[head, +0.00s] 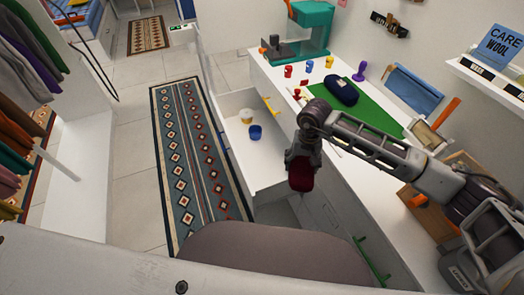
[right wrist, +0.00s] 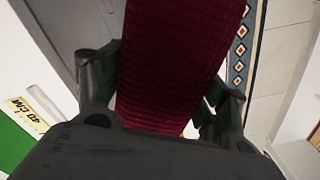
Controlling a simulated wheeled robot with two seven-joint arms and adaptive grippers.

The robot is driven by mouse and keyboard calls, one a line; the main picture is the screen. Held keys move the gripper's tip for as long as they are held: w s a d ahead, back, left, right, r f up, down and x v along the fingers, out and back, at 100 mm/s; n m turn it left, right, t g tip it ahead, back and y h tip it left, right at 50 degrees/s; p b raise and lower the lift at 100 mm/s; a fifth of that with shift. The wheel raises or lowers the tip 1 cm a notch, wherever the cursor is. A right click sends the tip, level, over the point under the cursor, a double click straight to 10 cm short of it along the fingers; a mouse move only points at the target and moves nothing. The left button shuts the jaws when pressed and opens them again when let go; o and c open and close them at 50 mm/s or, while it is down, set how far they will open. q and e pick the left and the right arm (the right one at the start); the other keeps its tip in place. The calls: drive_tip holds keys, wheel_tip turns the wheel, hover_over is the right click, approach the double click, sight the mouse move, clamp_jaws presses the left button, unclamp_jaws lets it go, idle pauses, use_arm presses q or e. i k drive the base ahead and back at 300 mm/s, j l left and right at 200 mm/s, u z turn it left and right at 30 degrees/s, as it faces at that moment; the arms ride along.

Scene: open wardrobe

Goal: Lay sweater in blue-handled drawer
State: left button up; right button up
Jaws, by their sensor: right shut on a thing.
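My right gripper (head: 301,172) is shut on a dark red knitted thing, likely the sweater (head: 301,178), and holds it in the air beside the worktop's front. In the right wrist view the red ribbed cloth (right wrist: 172,60) hangs between both fingers. An open white drawer (head: 278,165) lies left of and behind the gripper, with a yellow handle (head: 271,107) showing near it. A green handle (head: 370,262) shows lower right. My left gripper is out of view.
The open drawer holds a blue cup (head: 255,132) and a pale tub (head: 246,116). A dark blue folded bundle (head: 341,90) lies on the green mat (head: 372,118). A teal machine (head: 306,30) stands at the back. Floor around the patterned rug (head: 190,150) is clear.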

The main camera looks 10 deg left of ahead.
sight(270, 175)
drive_tip(key=i+j+z, duration=0.15)
drive_tip(key=j, duration=0.3)
drive_tip(key=i+j+z, duration=0.15)
drive_tip(key=j, duration=0.3)
drive_tip(key=i+j+z, duration=0.2)
drive_tip(key=j, duration=0.25)
drive_tip(key=i+j+z, duration=0.15)
drive_tip(key=j, duration=0.35)
drive_tip(key=j+z, duration=0.15)
drive_tip(key=j, duration=0.35)
